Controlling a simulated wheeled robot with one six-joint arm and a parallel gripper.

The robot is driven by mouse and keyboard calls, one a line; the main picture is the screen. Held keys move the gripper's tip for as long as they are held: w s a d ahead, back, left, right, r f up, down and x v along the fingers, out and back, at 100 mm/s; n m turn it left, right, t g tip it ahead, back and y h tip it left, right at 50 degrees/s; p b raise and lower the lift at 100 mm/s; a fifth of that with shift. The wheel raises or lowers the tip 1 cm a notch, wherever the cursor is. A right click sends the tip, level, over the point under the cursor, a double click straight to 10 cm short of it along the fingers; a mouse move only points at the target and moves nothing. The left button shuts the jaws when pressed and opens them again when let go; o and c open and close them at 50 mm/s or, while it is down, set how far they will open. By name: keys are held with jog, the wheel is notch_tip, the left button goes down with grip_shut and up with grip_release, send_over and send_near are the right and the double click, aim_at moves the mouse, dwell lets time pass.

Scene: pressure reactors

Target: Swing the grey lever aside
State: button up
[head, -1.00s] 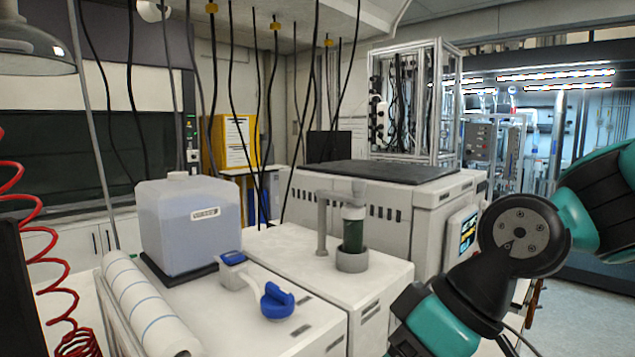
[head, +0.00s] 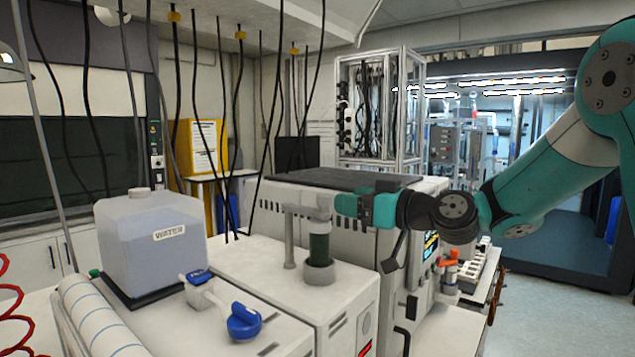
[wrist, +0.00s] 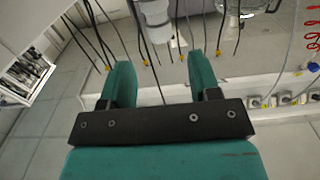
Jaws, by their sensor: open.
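The grey lever (head: 304,211) is a horizontal arm running from an upright grey post (head: 290,240) to a cap above a dark green cylinder (head: 319,246). The cylinder stands upright in a grey round base (head: 319,271) on a white machine. My gripper (head: 338,204) is level with the lever's cap, just right of it in the head view; whether it touches cannot be told. In the wrist view my two teal fingers (wrist: 157,68) are apart with nothing between them. A pale rounded part (wrist: 155,18), perhaps the lever's end, shows beyond them.
A water container (head: 150,245) and a blue-handled part (head: 243,321) stand to the left. A large white machine with a dark top (head: 335,178) is behind. Black cables (head: 265,120) hang behind the lever. The floor (head: 540,280) at right is clear.

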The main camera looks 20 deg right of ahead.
aim_at(319, 195)
jog(key=p+x, duration=0.4)
jog(key=x, duration=0.4)
jog(key=shift+r, duration=0.1)
jog(key=shift+w+a, duration=0.35)
jog(key=shift+w, duration=0.1)
grip_shut()
jog(key=shift+d, duration=0.1)
jog(key=shift+h, duration=0.3)
